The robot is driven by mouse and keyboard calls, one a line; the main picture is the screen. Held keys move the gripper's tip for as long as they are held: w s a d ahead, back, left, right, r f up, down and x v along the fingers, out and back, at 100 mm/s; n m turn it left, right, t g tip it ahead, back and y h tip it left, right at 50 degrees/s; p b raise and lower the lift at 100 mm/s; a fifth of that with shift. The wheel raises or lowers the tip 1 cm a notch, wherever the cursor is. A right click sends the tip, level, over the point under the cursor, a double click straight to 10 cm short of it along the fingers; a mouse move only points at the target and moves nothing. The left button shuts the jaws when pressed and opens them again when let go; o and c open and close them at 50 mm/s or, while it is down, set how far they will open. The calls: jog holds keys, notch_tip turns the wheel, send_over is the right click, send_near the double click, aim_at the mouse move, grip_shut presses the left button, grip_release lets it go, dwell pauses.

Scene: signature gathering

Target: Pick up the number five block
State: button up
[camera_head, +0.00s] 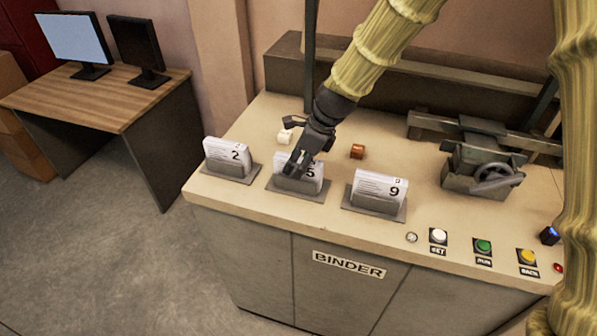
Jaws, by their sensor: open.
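A white card block marked 5 (314,173) stands in a grey holder (283,186) in the middle of the row on the binder counter. My gripper (295,168) is open, right at the block's left part and top, and covers some of its face. I cannot tell whether the fingers touch the block or straddle it. A block marked 2 (222,156) stands in its holder to the left. A block marked 9 (376,190) stands in its holder to the right.
A grey vise-like device (483,163) stands at the right. White (438,236), green (483,246) and yellow (527,257) buttons line the front right. A desk (95,97) with monitors stands at the left.

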jog(key=shift+f, duration=0.2)
dwell(0.3)
jog(key=shift+c, duration=0.2)
grip_shut()
